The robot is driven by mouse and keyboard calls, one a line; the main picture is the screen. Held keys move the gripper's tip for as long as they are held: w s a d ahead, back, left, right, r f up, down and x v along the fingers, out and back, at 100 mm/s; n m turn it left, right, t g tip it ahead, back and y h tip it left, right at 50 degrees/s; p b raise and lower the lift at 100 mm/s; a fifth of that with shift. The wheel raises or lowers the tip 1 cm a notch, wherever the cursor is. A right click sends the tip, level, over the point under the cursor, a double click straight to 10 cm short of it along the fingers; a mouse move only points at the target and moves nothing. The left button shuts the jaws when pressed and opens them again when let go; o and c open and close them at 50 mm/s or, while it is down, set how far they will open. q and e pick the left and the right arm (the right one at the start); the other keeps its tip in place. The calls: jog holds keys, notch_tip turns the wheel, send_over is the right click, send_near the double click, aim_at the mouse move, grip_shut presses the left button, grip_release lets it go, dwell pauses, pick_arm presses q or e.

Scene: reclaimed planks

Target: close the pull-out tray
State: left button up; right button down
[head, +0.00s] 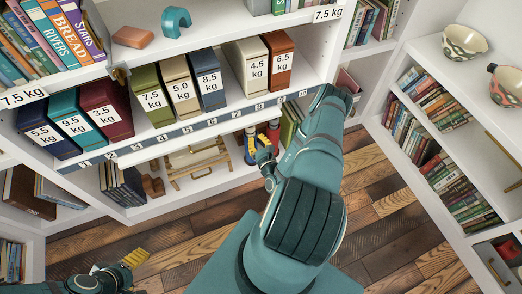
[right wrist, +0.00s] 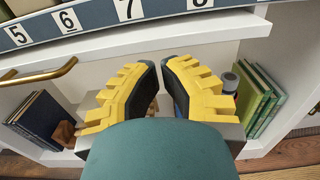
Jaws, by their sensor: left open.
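The numbered strip (head: 197,127) runs along a white shelf front below the weight-labelled books, and also crosses the top of the right wrist view (right wrist: 105,18). A brass handle (right wrist: 40,75) sits just below it at left in that view. I take this front as the pull-out tray's, but cannot tell how far out it is. My right gripper (head: 265,148) is below the strip, right of the handle. In the right wrist view its yellow fingertips (right wrist: 157,62) nearly meet, with nothing held. My left gripper (head: 132,261) is open and empty, low at left.
Labelled books (head: 175,90) stand above the strip. A wooden easel (head: 195,165) and dark books (head: 122,184) stand on the lower shelf; green books (right wrist: 265,100) are at its right. A bookcase (head: 450,180) bounds the right. The plank floor (head: 390,225) is free in front.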

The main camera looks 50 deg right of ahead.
aim_at(249, 125)
jog(key=b+x, duration=0.1)
jog(key=x, duration=0.5)
pick_arm(q)
jog(key=shift+w+f, duration=0.15)
jog(key=shift+f, duration=0.5)
